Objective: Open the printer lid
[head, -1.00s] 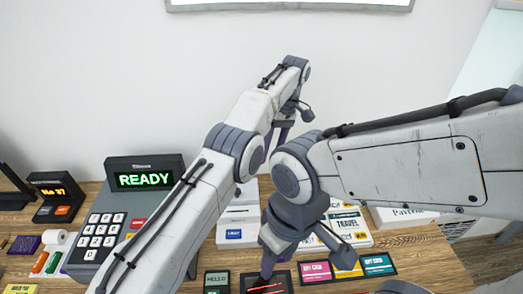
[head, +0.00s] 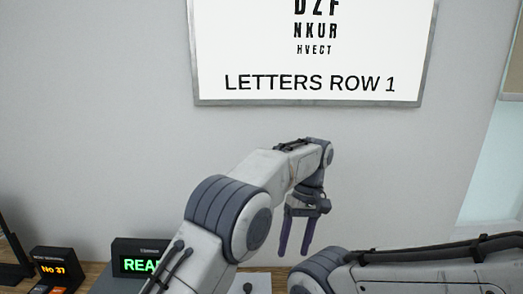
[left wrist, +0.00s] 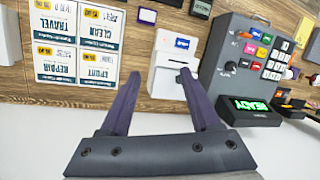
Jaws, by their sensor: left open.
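In the left wrist view a white box-shaped device with a small blue label, which looks like the printer (left wrist: 167,82), stands on the wooden table beyond my fingers. I cannot tell whether its lid is open or shut. My left gripper (head: 295,252) hangs fingers down in front of the wall in the head view, open and empty. In the left wrist view its spread fingers (left wrist: 157,77) point towards the printer, and the right-hand fingertip overlaps the printer's picture. In the head view the printer is mostly or wholly hidden by my arms and the lower edge. My right gripper is out of view.
A grey keypad machine with a green READY display (left wrist: 250,105) stands close beside the printer; it also shows in the head view (head: 140,247). White printed cards (left wrist: 75,42) lie on the other side. A letter chart (head: 310,60) hangs on the wall.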

